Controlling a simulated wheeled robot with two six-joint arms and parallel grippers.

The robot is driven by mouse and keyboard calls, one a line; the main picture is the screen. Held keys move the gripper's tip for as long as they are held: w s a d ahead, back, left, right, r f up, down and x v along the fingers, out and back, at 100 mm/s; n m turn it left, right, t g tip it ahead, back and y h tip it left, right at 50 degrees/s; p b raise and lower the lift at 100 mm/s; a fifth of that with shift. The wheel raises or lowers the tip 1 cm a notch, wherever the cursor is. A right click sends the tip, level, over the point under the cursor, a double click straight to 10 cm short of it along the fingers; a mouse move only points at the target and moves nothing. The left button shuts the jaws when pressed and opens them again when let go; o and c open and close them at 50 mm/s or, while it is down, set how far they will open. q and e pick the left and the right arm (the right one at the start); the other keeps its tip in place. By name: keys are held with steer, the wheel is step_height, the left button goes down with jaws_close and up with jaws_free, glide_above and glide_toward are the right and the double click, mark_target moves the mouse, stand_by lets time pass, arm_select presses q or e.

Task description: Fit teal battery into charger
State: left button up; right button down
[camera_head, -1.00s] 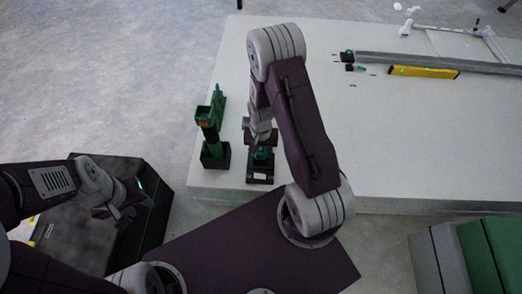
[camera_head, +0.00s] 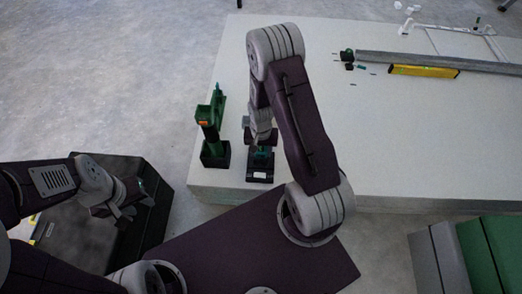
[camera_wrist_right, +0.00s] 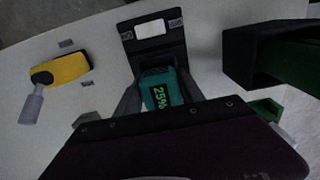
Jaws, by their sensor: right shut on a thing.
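The teal battery (camera_wrist_right: 161,90), with a green "25%" display, is between the fingers of my right gripper (camera_wrist_right: 162,100), which is shut on it. In the head view the battery (camera_head: 262,153) shows as a small teal patch below my right gripper (camera_head: 261,140). The black charger (camera_wrist_right: 154,38), with a white label, is right at the battery's far end; it also shows in the head view (camera_head: 260,173) near the bench's front left corner. I cannot tell whether the battery is seated in it. My left gripper (camera_head: 126,203) is away to the left, over a dark box; its jaw opening is unclear.
A green and black drill (camera_head: 213,130) stands upright just left of the charger. A yellow tool (camera_wrist_right: 62,70) lies on the bench in the wrist view. A yellow level (camera_head: 424,71) and a grey rail lie at the back right. The bench (camera_head: 400,140) is clear mid-right.

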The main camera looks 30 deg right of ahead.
steer(key=c, duration=0.6)
jaws_free()
steer(key=shift+c, duration=0.2)
step_height(320, 180, up, 9)
steer(key=p, duration=0.4)
steer(key=shift+p, duration=0.35)
